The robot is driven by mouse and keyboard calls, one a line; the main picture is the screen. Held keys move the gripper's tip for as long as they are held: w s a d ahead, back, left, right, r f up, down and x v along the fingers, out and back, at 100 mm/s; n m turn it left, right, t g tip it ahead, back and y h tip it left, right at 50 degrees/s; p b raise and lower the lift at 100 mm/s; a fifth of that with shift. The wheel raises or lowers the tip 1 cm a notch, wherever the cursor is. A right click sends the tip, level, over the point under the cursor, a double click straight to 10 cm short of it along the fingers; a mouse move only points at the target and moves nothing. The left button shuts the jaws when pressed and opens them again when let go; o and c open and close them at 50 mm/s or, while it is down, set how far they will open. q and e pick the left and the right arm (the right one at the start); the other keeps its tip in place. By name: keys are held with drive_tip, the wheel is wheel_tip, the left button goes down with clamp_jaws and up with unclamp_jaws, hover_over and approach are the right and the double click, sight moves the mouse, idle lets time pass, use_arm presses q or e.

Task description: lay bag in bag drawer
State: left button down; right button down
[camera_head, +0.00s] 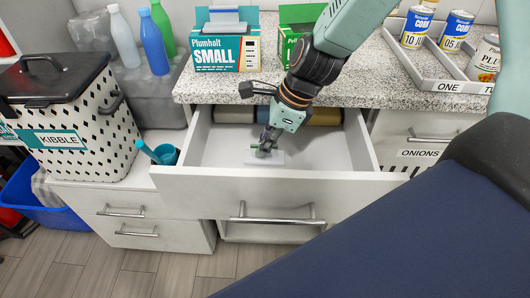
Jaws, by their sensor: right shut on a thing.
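The open drawer (215,150) below the speckled counter has a white interior and a metal bar handle on its front. My right gripper (266,148) reaches down into it from above. It is shut on a small pale, flat thing with a bit of green, probably the bag (276,158). The bag is low in the drawer, near the front wall. The fingers hide part of it, and I cannot tell whether it touches the drawer floor. My left gripper is not in view.
Grey, blue and olive rolls (326,116) lie at the drawer's back. A teal cup (166,154) stands left of the drawer, beside the patterned kibble bin (85,120).

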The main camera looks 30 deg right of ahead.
drive_tip(key=shift+w+f+b, duration=0.1)
drive_tip(key=shift+f+b, duration=0.2)
drive_tip(key=shift+f, duration=0.6)
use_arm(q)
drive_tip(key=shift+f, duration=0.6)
use_arm(e)
drive_tip(key=shift+r, duration=0.2)
drive_tip(key=shift+s, duration=0.2)
drive_tip(key=shift+f, duration=0.15)
drive_tip(key=c, duration=1.8)
unclamp_jaws()
drive_tip(key=shift+w+f, duration=0.1)
drive_tip(key=shift+w, duration=0.05)
drive_tip(key=o, duration=0.3)
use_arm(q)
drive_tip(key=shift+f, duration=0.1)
